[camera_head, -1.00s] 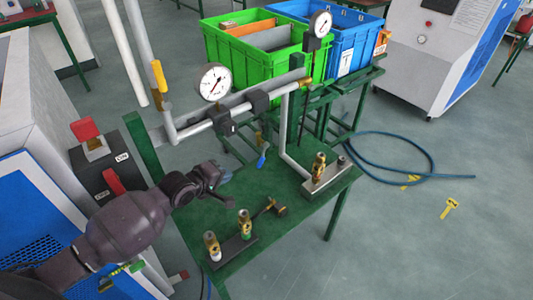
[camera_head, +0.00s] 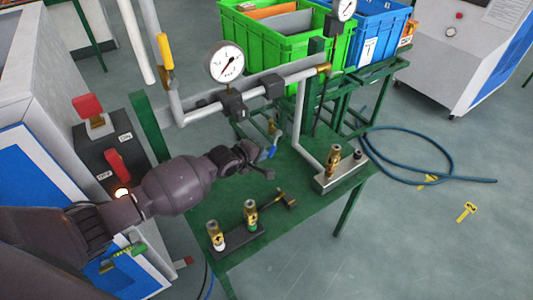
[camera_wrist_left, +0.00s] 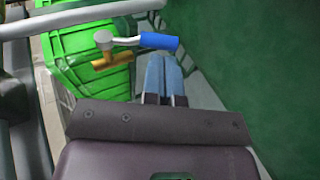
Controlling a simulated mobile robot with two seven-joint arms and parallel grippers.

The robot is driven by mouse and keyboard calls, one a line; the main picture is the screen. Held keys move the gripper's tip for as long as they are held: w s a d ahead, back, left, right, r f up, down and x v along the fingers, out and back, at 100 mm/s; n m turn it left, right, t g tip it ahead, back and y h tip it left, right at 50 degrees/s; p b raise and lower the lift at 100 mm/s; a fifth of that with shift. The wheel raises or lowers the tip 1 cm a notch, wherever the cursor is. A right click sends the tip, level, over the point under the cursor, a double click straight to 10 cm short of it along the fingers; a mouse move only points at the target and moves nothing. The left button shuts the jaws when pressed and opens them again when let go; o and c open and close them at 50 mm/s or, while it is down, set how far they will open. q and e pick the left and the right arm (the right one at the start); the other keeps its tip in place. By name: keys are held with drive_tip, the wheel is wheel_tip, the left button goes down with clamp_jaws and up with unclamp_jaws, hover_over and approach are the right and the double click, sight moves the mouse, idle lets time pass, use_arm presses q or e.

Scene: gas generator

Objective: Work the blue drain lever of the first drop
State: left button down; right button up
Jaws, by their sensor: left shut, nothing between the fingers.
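The blue drain lever (camera_head: 272,152) hangs on its small valve under the pipe with the gauge, just above the green table. In the left wrist view the lever (camera_wrist_left: 158,41) points right from a brass and grey valve (camera_wrist_left: 112,48). My left gripper (camera_head: 267,174) is beside the lever in the head view, low over the table. Its fingers (camera_wrist_left: 164,62) are shut and empty, with their tips just below the lever in the wrist picture. I cannot tell whether they touch it. My right gripper is in neither view.
A pressure gauge (camera_head: 225,63) and grey pipe (camera_head: 205,112) stand above my left gripper. Brass fittings (camera_head: 250,212) stand on the green table (camera_head: 290,222). A switch box (camera_head: 105,150) is at the left. Green (camera_head: 265,45) and blue (camera_head: 375,40) crates stand behind.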

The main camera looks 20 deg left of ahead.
sight(274, 146)
use_arm(q)
drive_tip(key=shift+b+x, duration=0.3)
drive_tip(key=shift+x, duration=1)
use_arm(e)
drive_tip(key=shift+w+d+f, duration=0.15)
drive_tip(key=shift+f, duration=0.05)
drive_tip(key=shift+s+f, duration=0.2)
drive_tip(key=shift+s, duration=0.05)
